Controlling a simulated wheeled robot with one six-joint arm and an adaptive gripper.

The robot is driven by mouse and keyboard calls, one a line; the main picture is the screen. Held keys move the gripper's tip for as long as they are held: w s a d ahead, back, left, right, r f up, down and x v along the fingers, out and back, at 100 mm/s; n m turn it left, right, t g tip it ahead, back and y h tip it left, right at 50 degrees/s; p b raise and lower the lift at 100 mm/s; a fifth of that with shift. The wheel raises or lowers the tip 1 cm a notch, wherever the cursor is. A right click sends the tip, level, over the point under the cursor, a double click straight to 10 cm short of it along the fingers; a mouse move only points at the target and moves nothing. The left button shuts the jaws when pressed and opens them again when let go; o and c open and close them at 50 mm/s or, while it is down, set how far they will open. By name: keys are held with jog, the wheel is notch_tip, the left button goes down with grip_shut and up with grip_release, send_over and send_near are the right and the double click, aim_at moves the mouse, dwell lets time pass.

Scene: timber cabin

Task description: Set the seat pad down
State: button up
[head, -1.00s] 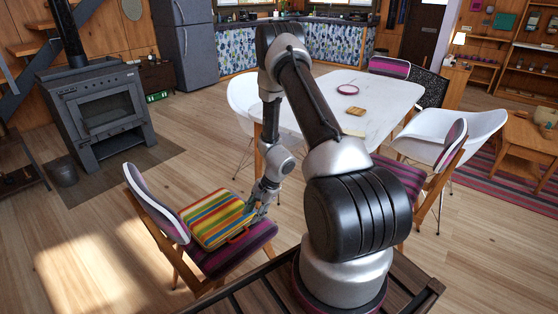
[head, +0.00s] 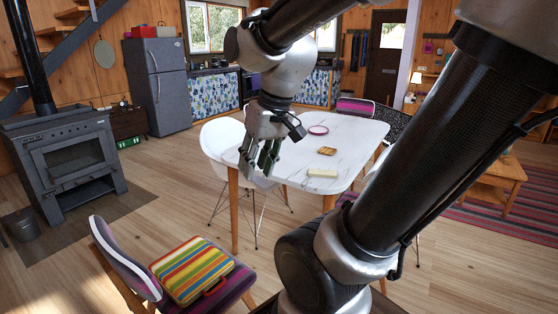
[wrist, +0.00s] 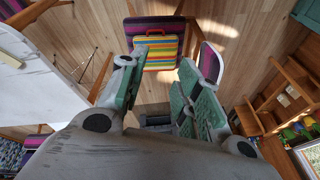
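The seat pad (head: 192,270) has bright multicoloured stripes and an orange handle loop at its front edge. It lies on the purple striped seat of a wooden chair (head: 124,258) at the lower left of the head view. In the wrist view the pad (wrist: 160,48) shows beyond the fingers, on the chair seat. My gripper (head: 262,168) is raised well away from the pad, in front of the white table. Its green-padded fingers (wrist: 158,92) are spread apart with nothing between them.
The white marble-topped table (head: 290,160) holds a pink ring (head: 318,130), a small brown item (head: 327,151) and a pale block (head: 322,173). White chairs stand around it. A black stove (head: 70,160) stands at the left. Floor between stove and table is clear.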

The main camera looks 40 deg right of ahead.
jog(key=shift+n+t+h, duration=0.4)
jog(key=shift+n+h, duration=0.2)
jog(key=shift+h, duration=0.1)
jog(key=s, duration=0.1)
jog(key=s+d+r, duration=0.1)
jog(key=s, duration=0.1)
jog(key=s+d, duration=0.1)
jog(key=s, duration=0.1)
jog(key=shift+r, duration=0.4)
